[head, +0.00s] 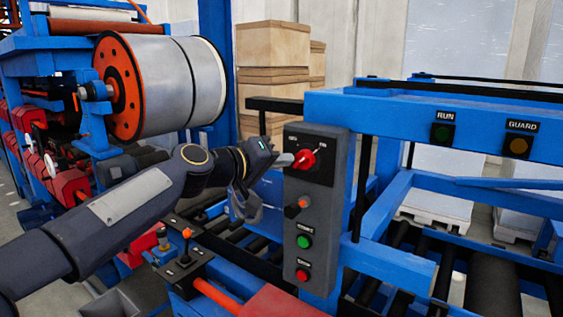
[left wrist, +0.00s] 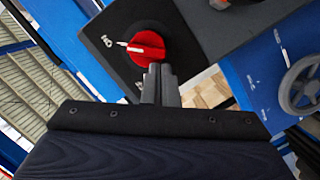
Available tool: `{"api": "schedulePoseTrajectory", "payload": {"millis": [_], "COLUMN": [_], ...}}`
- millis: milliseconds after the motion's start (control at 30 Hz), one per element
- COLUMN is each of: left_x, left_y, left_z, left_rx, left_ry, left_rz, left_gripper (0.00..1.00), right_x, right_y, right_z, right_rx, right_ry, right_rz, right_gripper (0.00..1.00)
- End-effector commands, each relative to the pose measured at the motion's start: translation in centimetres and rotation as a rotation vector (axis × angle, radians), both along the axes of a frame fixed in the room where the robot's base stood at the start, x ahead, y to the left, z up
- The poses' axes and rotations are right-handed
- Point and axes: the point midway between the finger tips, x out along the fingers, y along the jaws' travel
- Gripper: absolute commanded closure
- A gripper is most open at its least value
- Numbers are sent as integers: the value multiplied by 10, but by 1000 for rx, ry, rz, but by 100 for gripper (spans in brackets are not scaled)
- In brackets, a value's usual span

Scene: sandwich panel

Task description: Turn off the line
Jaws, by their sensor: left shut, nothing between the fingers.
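A grey control panel (head: 325,225) stands upright at the centre of the head view. At its top is a red rotary switch (head: 305,159) on a black plate; it also shows in the left wrist view (left wrist: 148,47), its white pointer towards a label that seems to read ON. Below are an orange-tipped selector (head: 302,203), a green START button (head: 304,241) and a red STOP button (head: 303,275). My left gripper (head: 285,159) is shut and empty, its tips just left of the red switch. Its fingers also show in the left wrist view (left wrist: 161,85); contact is unclear.
A RUN lamp (head: 441,132) and a GUARD lamp (head: 519,145) sit on the blue frame (head: 400,112) at right. A small lever box (head: 184,265) stands below my left arm. A large metal roll (head: 165,85) is behind it; stacked boxes (head: 272,45) stand at the back.

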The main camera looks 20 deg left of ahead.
Motion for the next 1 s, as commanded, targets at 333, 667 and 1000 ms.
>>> {"api": "schedulePoseTrajectory", "payload": {"millis": [333, 667, 1000], "left_x": [0, 0, 0], "left_y": [0, 0, 0], "left_z": [-3, -6, -10], "left_rx": [-67, -143, -252], "left_ry": [24, 52, 92], "left_rz": [0, 0, -2], "left_gripper": [100, 100, 100], "right_x": [0, 0, 0], "right_y": [0, 0, 0], "right_z": [-10, -19, -32], "right_rx": [0, 0, 0], "right_ry": [0, 0, 0], "right_rz": [0, 0, 0], "right_gripper": [100, 100, 100]}}
